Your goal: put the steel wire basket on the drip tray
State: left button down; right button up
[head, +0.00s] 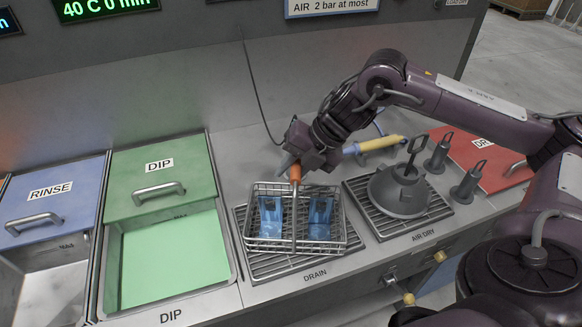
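The steel wire basket (345,243) has an orange grip (295,174) at the top of its tall handle and holds two blue parts, one left (271,217) and one right (320,216) of the handle. It is upright over the slatted drip tray labelled DRAIN (285,268). I cannot tell whether its base touches the slats. My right gripper (289,162) is at the orange grip, with a grey finger beside its left side. The other finger is hidden, so I cannot see whether it is closed. My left gripper is not in view.
Left of the basket are an open DIP tank (170,260) with a green lid (158,185) and a RINSE tank with a blue lid (50,195). Right is the AIR DRY rack (425,220) bearing a grey hood (400,192). A yellow-handled tool (380,144) lies behind; a red lid (490,160) is farther right.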

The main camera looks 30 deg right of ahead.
jog(key=o, duration=0.4)
jog(key=shift+r, duration=0.1)
jog(key=shift+r, duration=0.15)
jog(key=b+v, duration=0.1)
jog(key=v, duration=1)
jog(key=shift+s+r, duration=0.2)
jog(key=shift+r, duration=0.15)
jog(key=shift+d, duration=0.1)
